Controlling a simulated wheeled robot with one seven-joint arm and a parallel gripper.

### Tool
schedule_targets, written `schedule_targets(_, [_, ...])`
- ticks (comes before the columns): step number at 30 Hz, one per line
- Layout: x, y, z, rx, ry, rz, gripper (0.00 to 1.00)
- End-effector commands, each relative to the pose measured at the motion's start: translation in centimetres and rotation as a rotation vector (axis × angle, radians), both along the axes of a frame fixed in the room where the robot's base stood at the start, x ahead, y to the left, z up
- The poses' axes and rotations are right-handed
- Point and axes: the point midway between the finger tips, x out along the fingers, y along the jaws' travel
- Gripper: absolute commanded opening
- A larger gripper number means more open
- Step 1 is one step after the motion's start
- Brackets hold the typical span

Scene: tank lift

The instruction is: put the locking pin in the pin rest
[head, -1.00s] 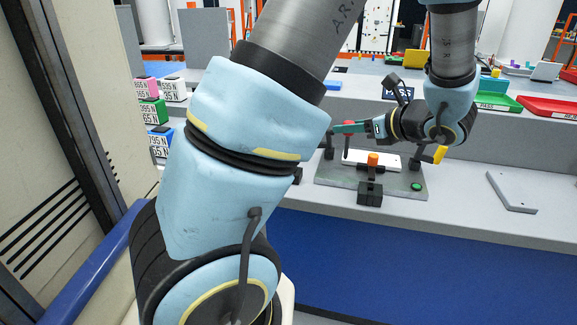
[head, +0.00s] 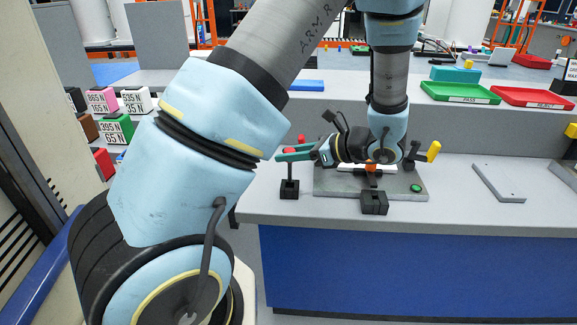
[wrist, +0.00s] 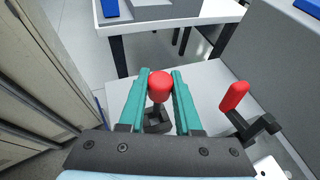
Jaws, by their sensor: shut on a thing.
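The locking pin has a round red knob (wrist: 160,84) and a dark shank. My gripper (wrist: 158,88) is shut on it, with the teal fingers on either side of the knob in the wrist view. In the head view my gripper (head: 293,153) is at the left end of the grey fixture plate. The pin rest, a small black block (head: 289,190), stands on the bench directly below the fingers. It also shows under the knob in the wrist view (wrist: 158,124). The dark shank reaches down towards the block; I cannot tell whether its tip is inside.
A red-handled lever (wrist: 234,96) stands close to the right of my fingers in the wrist view. The grey fixture plate (head: 328,184) carries a green button (head: 416,188), with a black block (head: 374,203) at its front. A loose grey plate (head: 499,183) lies to the right.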

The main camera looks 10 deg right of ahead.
Motion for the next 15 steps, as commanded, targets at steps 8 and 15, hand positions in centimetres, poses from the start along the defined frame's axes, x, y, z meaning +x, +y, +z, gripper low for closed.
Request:
schedule_targets(8, [0.0, 0.1, -3.4, 0.002, 0.001, 0.001, 0.00])
schedule_targets(15, [0.0, 0.0, -3.5, 0.000, 0.000, 0.001, 0.00])
